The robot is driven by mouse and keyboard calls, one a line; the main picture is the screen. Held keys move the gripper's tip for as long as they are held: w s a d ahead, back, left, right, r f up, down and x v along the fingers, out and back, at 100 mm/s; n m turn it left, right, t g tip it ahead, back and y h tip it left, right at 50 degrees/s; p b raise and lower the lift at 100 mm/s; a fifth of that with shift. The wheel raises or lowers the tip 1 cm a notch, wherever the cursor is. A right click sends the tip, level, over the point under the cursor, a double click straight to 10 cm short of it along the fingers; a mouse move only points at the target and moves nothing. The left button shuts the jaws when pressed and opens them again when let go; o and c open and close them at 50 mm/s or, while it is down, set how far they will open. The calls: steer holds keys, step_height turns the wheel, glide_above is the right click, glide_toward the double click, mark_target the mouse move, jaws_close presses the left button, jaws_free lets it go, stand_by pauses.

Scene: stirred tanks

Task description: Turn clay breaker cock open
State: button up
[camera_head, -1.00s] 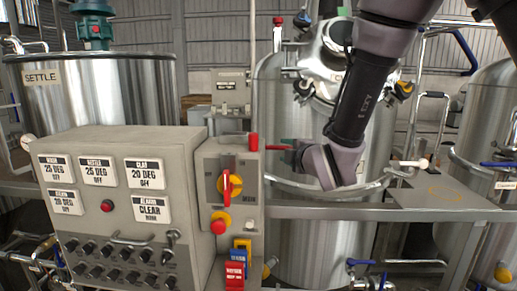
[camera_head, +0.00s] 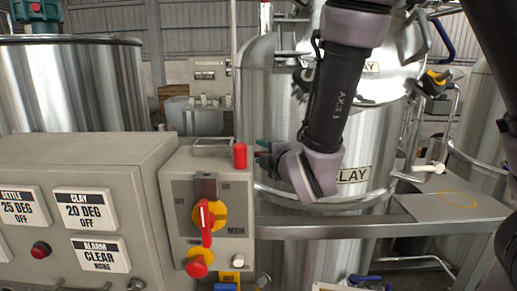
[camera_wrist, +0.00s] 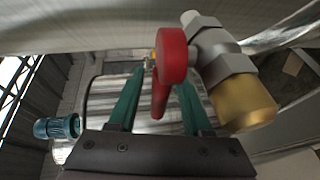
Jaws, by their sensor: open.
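In the wrist view a cock with a red lever (camera_wrist: 172,58), a steel body (camera_wrist: 215,48) and a brass-coloured end (camera_wrist: 246,101) sits close in front of my gripper (camera_wrist: 160,80). My gripper is open. Its two green fingers stand on either side of the red lever's lower end; I cannot tell whether either touches it. In the head view my gripper (camera_head: 262,150) points left in front of the steel tank labelled CLAY (camera_head: 352,175). The cock itself cannot be made out clearly there.
A grey switch box (camera_head: 178,166) with a red-and-yellow rotary handle (camera_head: 207,217) and an upright red cylinder (camera_head: 240,157) stands just left of my gripper. A control panel (camera_head: 80,160) is further left. A steel rail (camera_head: 330,230) runs below my forearm.

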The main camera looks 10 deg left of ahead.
steer(key=shift+w, duration=0.1)
steer(key=shift+c, duration=0.3)
jaws_close()
stand_by(1.2)
